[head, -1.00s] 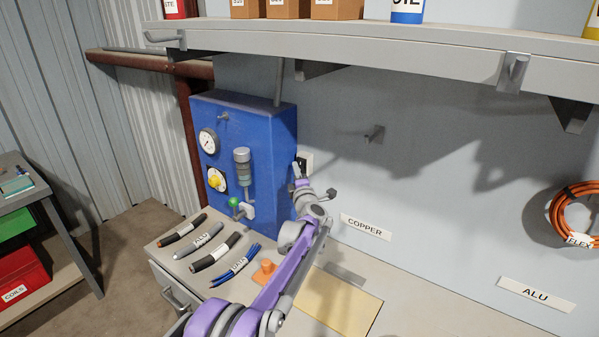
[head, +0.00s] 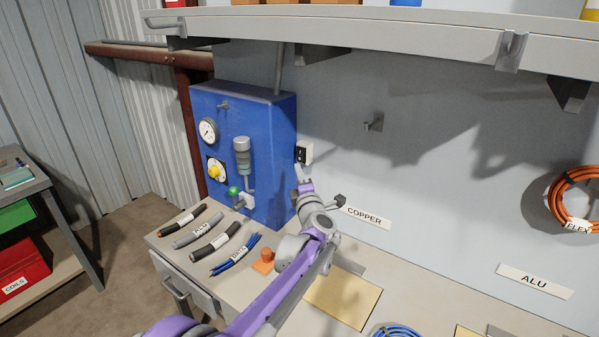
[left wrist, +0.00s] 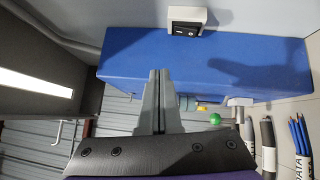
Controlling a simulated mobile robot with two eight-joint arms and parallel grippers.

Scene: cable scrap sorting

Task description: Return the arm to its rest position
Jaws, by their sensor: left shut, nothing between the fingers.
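My left arm, purple and grey, reaches up from the bottom of the head view. Its gripper (head: 299,173) is in front of the right side of the blue cabinet (head: 245,140), just below a small black-and-white switch box (head: 304,152). In the left wrist view the two grey fingers (left wrist: 158,75) lie together, shut and empty. Behind their tips is the blue cabinet (left wrist: 200,62), with the switch box (left wrist: 186,21) above it. The fingertips look apart from the switch box. My right gripper is not in view.
Several cable pieces (head: 211,237) lie on the bench left of my arm, beside an orange peg (head: 264,262). A tan mat (head: 343,300) and blue cable coil (head: 397,330) lie right of it. A shelf (head: 400,32) overhangs. An orange coil (head: 573,200) hangs at right.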

